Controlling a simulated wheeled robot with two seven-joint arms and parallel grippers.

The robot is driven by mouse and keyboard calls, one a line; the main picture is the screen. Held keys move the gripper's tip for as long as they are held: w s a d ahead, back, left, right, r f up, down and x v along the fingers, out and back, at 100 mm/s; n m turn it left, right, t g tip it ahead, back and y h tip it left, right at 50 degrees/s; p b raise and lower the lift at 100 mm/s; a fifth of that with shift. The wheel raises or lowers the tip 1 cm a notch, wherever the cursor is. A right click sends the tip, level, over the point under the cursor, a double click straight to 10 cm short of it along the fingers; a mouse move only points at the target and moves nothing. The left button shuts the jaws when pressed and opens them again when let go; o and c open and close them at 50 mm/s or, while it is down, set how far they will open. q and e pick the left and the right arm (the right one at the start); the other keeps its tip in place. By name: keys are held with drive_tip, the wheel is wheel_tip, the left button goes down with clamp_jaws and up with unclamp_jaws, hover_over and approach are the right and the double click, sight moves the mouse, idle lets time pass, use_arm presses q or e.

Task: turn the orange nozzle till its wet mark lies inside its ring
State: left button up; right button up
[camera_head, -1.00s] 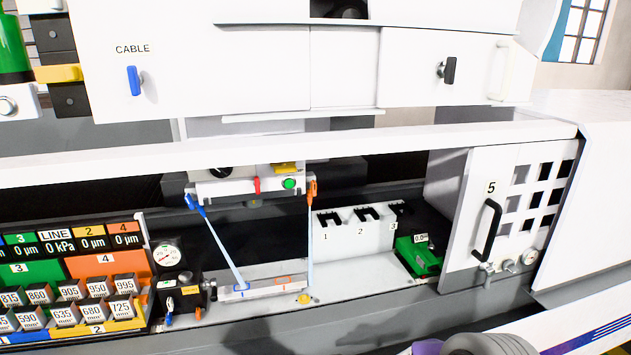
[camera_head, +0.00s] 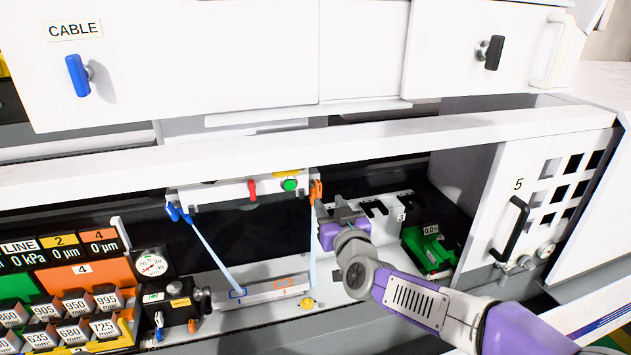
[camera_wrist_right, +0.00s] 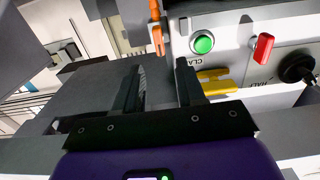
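The orange nozzle (camera_head: 316,191) hangs at the right end of the white nozzle bar (camera_head: 225,194). Its pale jet (camera_head: 312,262) runs almost straight down and meets the bed to the right of the orange ring (camera_head: 284,285); its wet mark is too small to make out. My right gripper (camera_head: 322,209) is just below and right of the nozzle in the head view. In the right wrist view my right gripper (camera_wrist_right: 160,72) is open and empty, with the orange nozzle (camera_wrist_right: 156,30) beyond the gap between its fingertips, apparently not gripped. My left gripper is out of view.
The blue nozzle (camera_head: 178,213) sends its jet to the blue ring (camera_head: 237,294). A green button (camera_wrist_right: 202,42) and red lever (camera_wrist_right: 262,47) sit close to the orange nozzle. A numbered white rack (camera_head: 376,205) and green device (camera_head: 428,249) stand to the right.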

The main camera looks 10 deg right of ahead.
sight(320, 188)
drive_tip(key=w+p, duration=0.1)
drive_tip(key=w, duration=0.5)
drive_tip(key=shift+w+a, duration=0.1)
drive_tip(key=shift+w, duration=0.2)
drive_tip(key=shift+c, duration=0.4)
clamp_jaws()
